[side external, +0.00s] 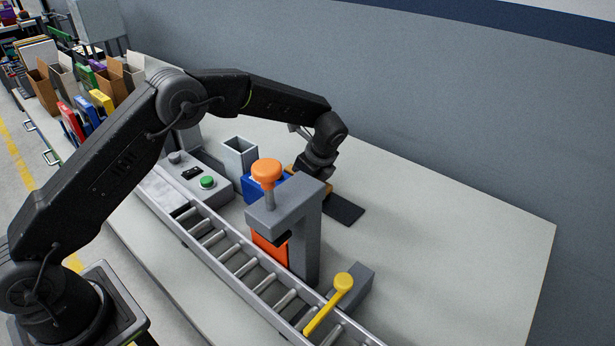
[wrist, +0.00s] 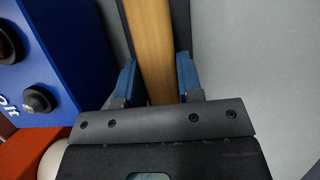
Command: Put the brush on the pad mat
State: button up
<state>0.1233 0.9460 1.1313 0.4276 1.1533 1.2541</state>
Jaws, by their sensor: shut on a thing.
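The brush (wrist: 150,50) shows in the wrist view as a long light-wood piece running up the middle. My gripper (wrist: 154,82) is shut on it, with a blue finger on each side. A small brown bit of it shows beside my gripper in the side view (side external: 298,191). The pad mat (side external: 344,210) is a dark flat rectangle on the table, just right of my gripper. Dark strips of the mat (wrist: 181,22) show behind the brush in the wrist view. I cannot tell whether the brush touches the mat. The brush's other end is hidden.
A blue box (wrist: 60,55) with dark knobs stands close left of my gripper in the wrist view. A grey press (side external: 305,225) with an orange knob (side external: 266,170) stands in front. A roller conveyor (side external: 245,270) runs along the near side. The table's right part (side external: 460,245) is clear.

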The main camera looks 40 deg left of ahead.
jog(key=shift+f, duration=0.1)
jog(key=o, duration=0.9)
